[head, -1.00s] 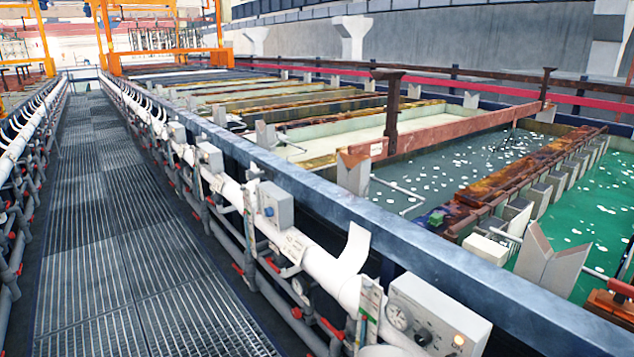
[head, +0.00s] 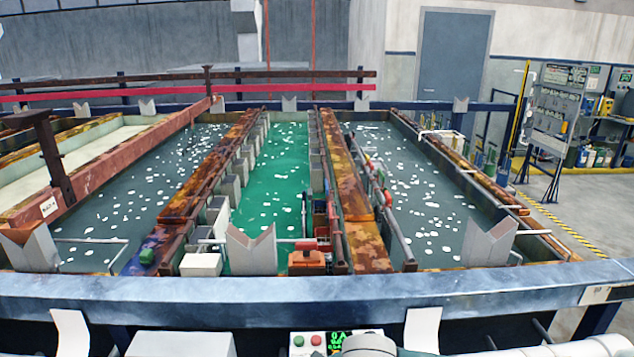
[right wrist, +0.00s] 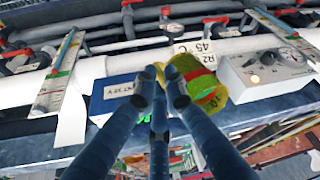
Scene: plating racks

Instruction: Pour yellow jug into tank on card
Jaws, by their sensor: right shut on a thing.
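In the right wrist view, my right gripper (right wrist: 160,80) is shut on the yellow jug (right wrist: 203,86), which has red and green markings. Its contents are hidden. A white card (right wrist: 196,53) reading roughly "R2 45 °C" shows just beyond the jug, by the white pipe. In the head view, a grey-blue tank (head: 192,155), a green tank (head: 268,185) and another grey-blue tank (head: 408,180) lie side by side with white flecks on their liquid.
A blue rail (head: 300,292) runs along the tanks' near edge. Rusty walls (head: 345,185) and pale V-shaped brackets (head: 252,250) stand between and before the tanks. Free floor (head: 565,205) lies at the right. In the wrist view, a control box (right wrist: 268,68) is close by.

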